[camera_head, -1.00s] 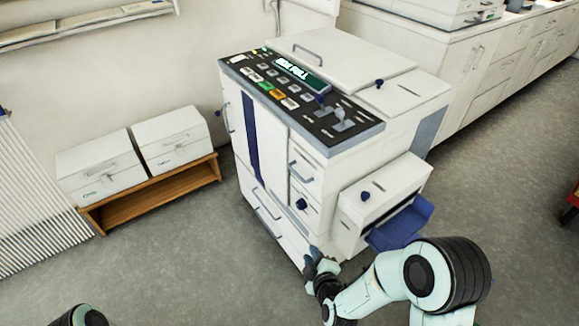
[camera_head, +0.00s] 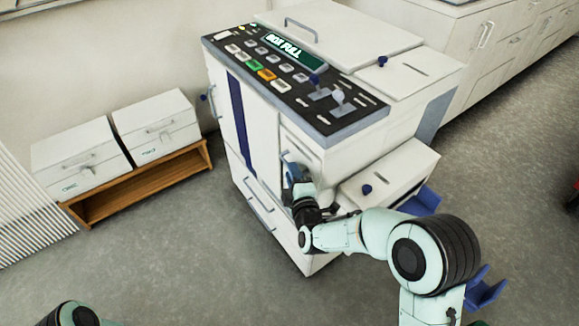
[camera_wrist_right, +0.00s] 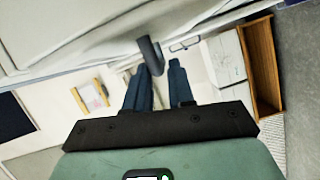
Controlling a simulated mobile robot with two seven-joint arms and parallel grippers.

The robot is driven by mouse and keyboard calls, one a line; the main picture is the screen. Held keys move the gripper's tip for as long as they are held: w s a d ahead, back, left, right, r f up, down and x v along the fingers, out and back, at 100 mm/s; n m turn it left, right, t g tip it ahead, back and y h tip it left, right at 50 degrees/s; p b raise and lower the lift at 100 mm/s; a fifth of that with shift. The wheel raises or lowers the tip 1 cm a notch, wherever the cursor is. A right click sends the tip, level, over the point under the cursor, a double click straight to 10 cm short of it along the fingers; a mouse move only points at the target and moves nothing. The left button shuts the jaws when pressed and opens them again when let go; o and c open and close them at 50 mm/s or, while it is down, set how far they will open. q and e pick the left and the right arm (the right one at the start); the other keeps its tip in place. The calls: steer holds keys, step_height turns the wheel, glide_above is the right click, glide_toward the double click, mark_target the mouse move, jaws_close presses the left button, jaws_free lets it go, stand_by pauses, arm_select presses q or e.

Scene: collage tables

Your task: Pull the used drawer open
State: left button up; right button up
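A white machine (camera_head: 355,150) stands ahead. Its front has a small upper drawer front (camera_head: 308,150) with a grey handle, and a wide lower drawer (camera_head: 285,228) with a long handle. I cannot tell which is the used drawer; no label is readable. My right gripper (camera_head: 293,180) is up against the small upper front and hides most of its handle. In the right wrist view my right gripper (camera_wrist_right: 157,66) has its two dark fingers apart. A grey handle bar (camera_wrist_right: 149,52) reaches between or just beyond the fingertips; no grip on it shows. My left gripper is out of view.
The machine's display (camera_head: 293,52) reads "BOX FULL". A side unit with a blue knob (camera_head: 367,190) juts out behind my right forearm, with a blue tray (camera_head: 424,200). Two white boxes stand on a wooden shelf (camera_head: 140,190) at left. The floor in front is clear.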

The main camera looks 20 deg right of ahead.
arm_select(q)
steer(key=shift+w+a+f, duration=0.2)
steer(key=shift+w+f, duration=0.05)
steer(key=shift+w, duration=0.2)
arm_select(e)
steer(key=shift+w+f, duration=0.15)
steer(key=shift+w, duration=1.75)
jaws_close()
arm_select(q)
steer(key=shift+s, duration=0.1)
arm_select(e)
steer(key=shift+a, duration=0.1)
